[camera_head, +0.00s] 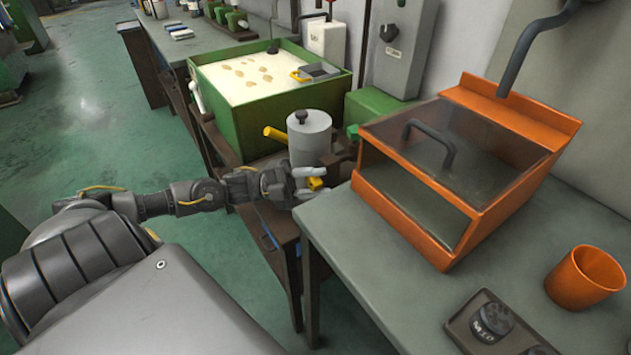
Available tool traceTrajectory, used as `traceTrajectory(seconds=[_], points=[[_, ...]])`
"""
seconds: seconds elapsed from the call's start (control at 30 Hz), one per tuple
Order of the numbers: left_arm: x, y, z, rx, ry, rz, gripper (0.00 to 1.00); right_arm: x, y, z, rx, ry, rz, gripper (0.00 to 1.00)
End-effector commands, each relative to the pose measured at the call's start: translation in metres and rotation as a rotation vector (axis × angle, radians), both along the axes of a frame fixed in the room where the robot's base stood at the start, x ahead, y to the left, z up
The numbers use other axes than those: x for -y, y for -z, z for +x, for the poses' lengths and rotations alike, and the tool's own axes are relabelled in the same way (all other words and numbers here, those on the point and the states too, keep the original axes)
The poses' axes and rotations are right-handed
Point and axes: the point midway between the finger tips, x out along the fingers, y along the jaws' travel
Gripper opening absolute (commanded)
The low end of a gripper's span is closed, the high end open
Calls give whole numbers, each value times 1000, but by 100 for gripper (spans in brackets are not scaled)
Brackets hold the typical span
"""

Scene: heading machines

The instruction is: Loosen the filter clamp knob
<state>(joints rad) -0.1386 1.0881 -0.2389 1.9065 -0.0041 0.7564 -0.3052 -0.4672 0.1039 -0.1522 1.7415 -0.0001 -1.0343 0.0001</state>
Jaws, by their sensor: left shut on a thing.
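A grey cylindrical filter canister (310,138) with a black knob (301,116) on its lid stands in the middle of the view, beside the green tank. A small yellow knob (316,183) sits low in front of the canister. My left arm reaches in from the left, and its gripper (308,181) is at the yellow knob, with its fingers closed around it. The fingers partly hide the knob. My right gripper is not in view.
A yellow handle (275,134) sticks out left of the canister. A green tank (225,123) of pale liquid stands behind. An orange box (400,222) with a clear lid, an orange cup (585,278) and a dark tray (462,328) are on the grey table at right.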

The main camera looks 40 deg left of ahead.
Motion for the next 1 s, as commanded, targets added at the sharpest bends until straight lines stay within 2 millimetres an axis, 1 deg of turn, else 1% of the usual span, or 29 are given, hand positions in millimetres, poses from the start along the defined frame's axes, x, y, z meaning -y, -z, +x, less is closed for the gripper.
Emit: traceTrajectory(seconds=[0.37, 0.7, 0.8, 0.9, 1.0], points=[[-1, 1, 0, 86, 1, 298, 12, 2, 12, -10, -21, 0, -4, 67], [-1, 3, 0, 183, 2, 607, 12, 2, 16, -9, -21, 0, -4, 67], [-1, 3, 0, 210, 1, 698, 12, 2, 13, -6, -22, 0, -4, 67], [-1, 4, 0, 238, 2, 789, 12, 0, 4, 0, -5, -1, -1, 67], [-1, 4, 0, 267, 0, 879, 12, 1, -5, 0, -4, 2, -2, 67]])
